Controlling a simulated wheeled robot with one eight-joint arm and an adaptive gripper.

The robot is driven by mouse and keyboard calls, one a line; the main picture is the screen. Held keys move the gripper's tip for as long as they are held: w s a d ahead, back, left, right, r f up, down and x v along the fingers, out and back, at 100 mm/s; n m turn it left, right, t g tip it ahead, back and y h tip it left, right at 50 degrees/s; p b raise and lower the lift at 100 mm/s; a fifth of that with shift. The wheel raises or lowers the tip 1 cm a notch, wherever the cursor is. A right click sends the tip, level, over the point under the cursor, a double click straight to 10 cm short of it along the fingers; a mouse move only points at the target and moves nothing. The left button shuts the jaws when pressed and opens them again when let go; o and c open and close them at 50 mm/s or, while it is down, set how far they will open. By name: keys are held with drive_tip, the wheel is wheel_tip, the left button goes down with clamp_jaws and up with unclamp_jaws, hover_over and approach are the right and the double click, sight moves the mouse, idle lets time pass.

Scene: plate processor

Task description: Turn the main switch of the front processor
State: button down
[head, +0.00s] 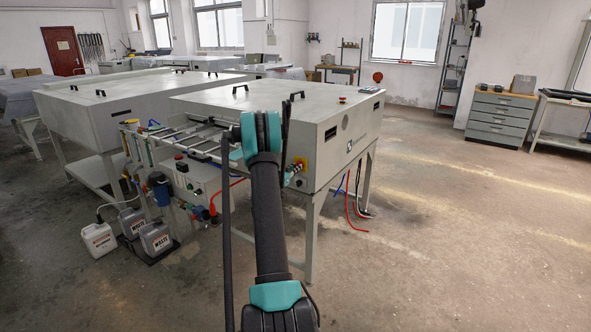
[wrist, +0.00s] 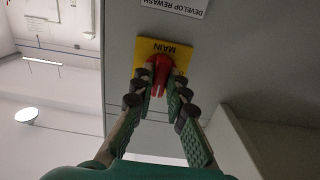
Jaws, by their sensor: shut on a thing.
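The front processor (head: 350,112) is a large pale grey cabinet on legs, in the middle of the head view. Its main switch is a red knob (wrist: 161,70) on a yellow plate (wrist: 147,46) marked MAIN, upside down in the wrist view. My gripper (wrist: 160,92) is shut on the red knob, one green-padded finger on each side of it. The knob's handle points down between the fingers in the wrist view. In the head view my arm hides part of the cabinet, and only an edge of the yellow plate (head: 304,163) shows.
A DEVELOP REWASH label (wrist: 175,5) is beside the switch plate. Waste canisters (head: 155,237) and a white jug (head: 98,239) stand on the floor at left. Red hoses (head: 351,213) hang under the cabinet. The floor at right is open, with a drawer cabinet (head: 498,119) behind.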

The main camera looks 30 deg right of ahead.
drive_tip(key=c, duration=1.5)
unclamp_jaws()
drive_tip(key=shift+d, duration=0.1)
drive_tip(key=shift+c, duration=0.2)
drive_tip(key=v, duration=1.2)
